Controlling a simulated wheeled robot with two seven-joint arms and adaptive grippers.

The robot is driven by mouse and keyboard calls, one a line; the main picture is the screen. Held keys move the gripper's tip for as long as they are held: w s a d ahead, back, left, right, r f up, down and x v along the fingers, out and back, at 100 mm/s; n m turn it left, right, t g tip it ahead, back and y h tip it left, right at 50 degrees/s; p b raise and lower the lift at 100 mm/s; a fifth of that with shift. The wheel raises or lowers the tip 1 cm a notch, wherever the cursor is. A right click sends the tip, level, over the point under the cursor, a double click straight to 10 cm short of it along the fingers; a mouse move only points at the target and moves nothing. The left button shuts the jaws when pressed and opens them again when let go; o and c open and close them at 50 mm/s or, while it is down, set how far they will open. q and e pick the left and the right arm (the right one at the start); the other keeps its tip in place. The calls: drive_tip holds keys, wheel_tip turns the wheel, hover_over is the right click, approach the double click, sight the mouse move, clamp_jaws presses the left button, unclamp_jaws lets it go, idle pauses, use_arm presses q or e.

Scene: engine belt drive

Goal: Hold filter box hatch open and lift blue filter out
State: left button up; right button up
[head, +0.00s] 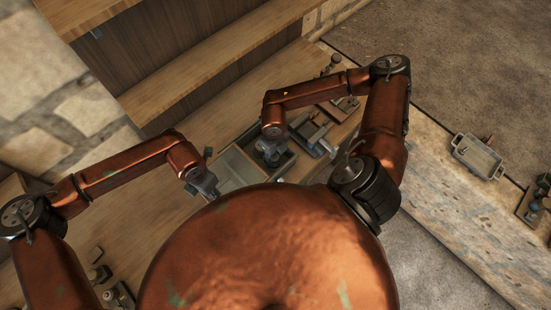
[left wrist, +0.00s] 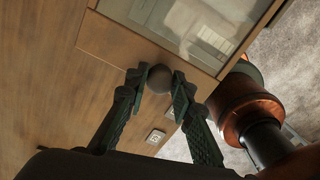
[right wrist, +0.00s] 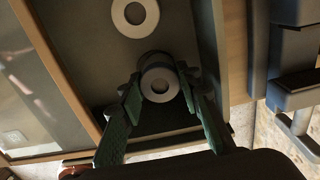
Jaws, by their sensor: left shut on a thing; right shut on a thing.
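The box (head: 291,161) has a wood-framed glass hatch (head: 234,171) over its left part and an uncovered dark compartment (right wrist: 182,35) beside it. In the left wrist view, my left gripper (left wrist: 160,82) is shut on a round dark knob (left wrist: 160,77) at the hatch frame (left wrist: 130,38). In the right wrist view, my right gripper (right wrist: 160,92) is shut on a dark grey cylindrical part with a pale ring face (right wrist: 160,83), inside the compartment. No blue shows on it. My right gripper hides most of this part in the head view.
A second pale ring (right wrist: 135,13) lies in the same compartment. A grey metal fixture (head: 312,134) stands right of the box on the wooden bench (head: 140,235). A wooden shelf (head: 215,55) rises behind. A metal tray (head: 476,157) is far right.

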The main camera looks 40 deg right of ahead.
sight(275, 157)
use_arm(q)
drive_tip(key=shift+w, duration=0.1)
use_arm(e)
drive_tip(key=shift+r, duration=0.1)
drive_tip(key=shift+c, duration=0.7)
wheel_tip(275, 157, up, 12)
drive_tip(key=shift+r, duration=0.25)
